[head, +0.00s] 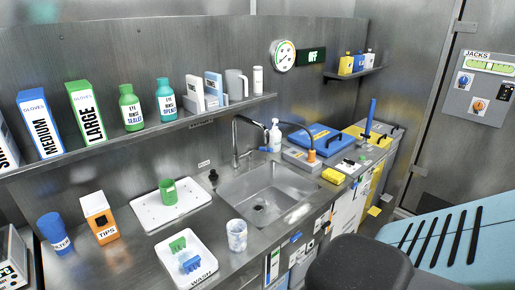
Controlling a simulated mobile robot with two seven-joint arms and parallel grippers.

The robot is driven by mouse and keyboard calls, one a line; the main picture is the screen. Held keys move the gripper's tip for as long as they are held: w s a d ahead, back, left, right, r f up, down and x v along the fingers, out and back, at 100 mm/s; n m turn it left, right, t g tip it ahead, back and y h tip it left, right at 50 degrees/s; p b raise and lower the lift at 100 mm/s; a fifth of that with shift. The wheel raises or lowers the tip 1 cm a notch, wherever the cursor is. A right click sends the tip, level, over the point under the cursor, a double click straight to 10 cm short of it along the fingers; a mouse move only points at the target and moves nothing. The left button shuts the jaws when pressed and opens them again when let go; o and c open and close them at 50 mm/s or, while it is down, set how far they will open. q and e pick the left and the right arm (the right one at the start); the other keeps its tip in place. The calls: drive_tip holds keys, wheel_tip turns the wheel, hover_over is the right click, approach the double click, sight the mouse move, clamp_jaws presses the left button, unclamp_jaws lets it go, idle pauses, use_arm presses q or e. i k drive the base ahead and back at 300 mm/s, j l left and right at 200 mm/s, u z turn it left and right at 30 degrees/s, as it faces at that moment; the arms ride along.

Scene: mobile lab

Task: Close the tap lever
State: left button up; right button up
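The metal tap (236,142) stands at the back left of the sink, its curved spout arching to the right over the basin. Its lever is too small to make out clearly, so I cannot tell its position. The steel sink (290,186) is set into the counter, with a dark drain in its floor. A small black knob (213,176) stands on the counter left of the tap. Neither of my grippers is in view.
A white tray (150,215) with a green cup lies left of the sink. A white cup (237,235) stands at its front left. A soap bottle (275,136) and blue case (322,138) stand behind and right. A loaded shelf (230,105) overhangs the counter.

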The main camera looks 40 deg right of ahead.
sight(249, 147)
drive_tip(key=i+l, duration=0.15)
drive_tip(key=i, duration=0.35)
drive_tip(key=z, duration=1.6)
drive_tip(key=k+l+u, duration=0.1)
drive_tip(key=i+l+u, duration=0.25)
drive_tip(key=l, duration=0.3)
drive_tip(key=l+u, duration=0.25)
drive_tip(key=l, duration=0.35)
drive_tip(key=i+l+u, duration=0.2)
drive_tip(key=l, duration=0.4)
drive_tip(key=k, duration=0.1)
